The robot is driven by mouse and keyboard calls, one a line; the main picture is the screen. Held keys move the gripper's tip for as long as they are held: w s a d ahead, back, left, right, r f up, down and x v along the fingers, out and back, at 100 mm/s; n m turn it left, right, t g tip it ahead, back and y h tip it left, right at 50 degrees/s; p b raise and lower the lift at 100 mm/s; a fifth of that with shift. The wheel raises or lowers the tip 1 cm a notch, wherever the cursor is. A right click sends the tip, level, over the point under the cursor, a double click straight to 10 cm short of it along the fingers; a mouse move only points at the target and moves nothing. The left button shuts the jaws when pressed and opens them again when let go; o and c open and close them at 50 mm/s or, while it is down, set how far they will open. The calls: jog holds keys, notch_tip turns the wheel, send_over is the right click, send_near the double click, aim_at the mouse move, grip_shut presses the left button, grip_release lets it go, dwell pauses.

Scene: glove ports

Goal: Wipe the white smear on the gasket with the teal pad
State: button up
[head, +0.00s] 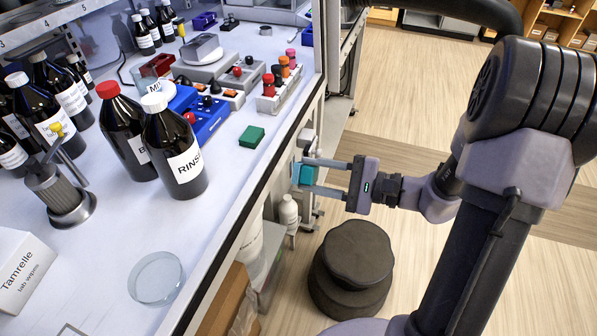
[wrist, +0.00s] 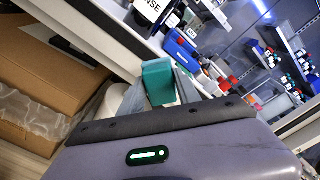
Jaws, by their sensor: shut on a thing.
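My gripper (head: 303,174) is shut on the teal pad (head: 308,176), with one finger on each side of it. It is beside the front edge of the bench, below the worktop, close to pale fittings there. In the wrist view the pad (wrist: 158,82) stands upright between the fingers, with the bench edge behind it. I cannot tell whether the pad touches anything beyond the fingers. I cannot make out the gasket or the white smear in either view.
The white bench (head: 236,188) holds dark bottles, a green block (head: 251,136), a blue rack (head: 209,118) and a glass dish (head: 157,278). Below its edge are a white bottle (head: 289,215) and a cardboard box (wrist: 48,62). A dark round stool (head: 352,262) stands on the floor near my arm.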

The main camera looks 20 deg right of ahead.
jog(key=shift+s+d, duration=0.1)
jog(key=shift+d, duration=0.05)
jog(key=shift+d, duration=0.1)
jog(key=shift+v, duration=1.45)
